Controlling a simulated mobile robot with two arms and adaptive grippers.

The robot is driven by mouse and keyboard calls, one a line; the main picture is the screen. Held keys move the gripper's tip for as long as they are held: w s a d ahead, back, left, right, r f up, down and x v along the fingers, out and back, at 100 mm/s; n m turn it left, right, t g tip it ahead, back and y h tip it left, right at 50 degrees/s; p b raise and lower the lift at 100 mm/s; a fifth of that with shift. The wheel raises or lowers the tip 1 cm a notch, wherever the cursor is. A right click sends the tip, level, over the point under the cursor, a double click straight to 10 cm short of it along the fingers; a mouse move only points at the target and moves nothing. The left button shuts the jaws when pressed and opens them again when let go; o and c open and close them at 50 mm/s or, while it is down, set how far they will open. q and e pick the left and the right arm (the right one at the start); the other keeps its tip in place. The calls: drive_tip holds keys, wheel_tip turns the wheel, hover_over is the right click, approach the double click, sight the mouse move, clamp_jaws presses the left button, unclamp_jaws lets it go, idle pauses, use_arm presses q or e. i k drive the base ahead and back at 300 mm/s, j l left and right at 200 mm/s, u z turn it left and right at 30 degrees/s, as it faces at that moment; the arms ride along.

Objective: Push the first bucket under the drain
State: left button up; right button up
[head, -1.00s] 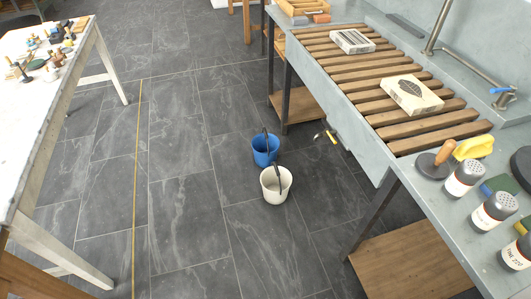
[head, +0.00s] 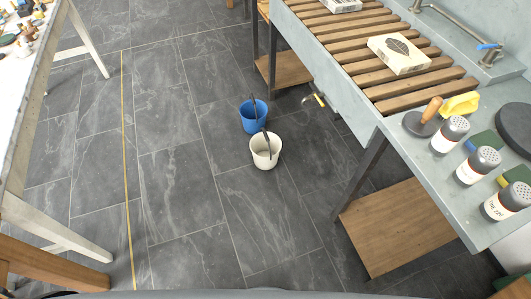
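A blue bucket (head: 254,118) and a white bucket (head: 265,154) stand upright on the dark tiled floor, close together, the white one nearer to me. Each has a dark handle. I cannot tell which one is the first bucket. Both are left of the sink bench (head: 357,107), out in the open. A short drain pipe with a yellow part (head: 319,99) shows beneath the bench edge, to the right of the buckets. Neither of my grippers is in view.
The bench's dark legs (head: 359,172) and wooden lower shelf (head: 400,226) stand on the right. A white table (head: 40,100) stands on the left. A yellow line (head: 126,170) runs along the open floor between them.

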sight(264, 146)
drive_tip(key=i+u, duration=0.1)
drive_tip(key=i, duration=0.9)
drive_tip(key=j, duration=0.1)
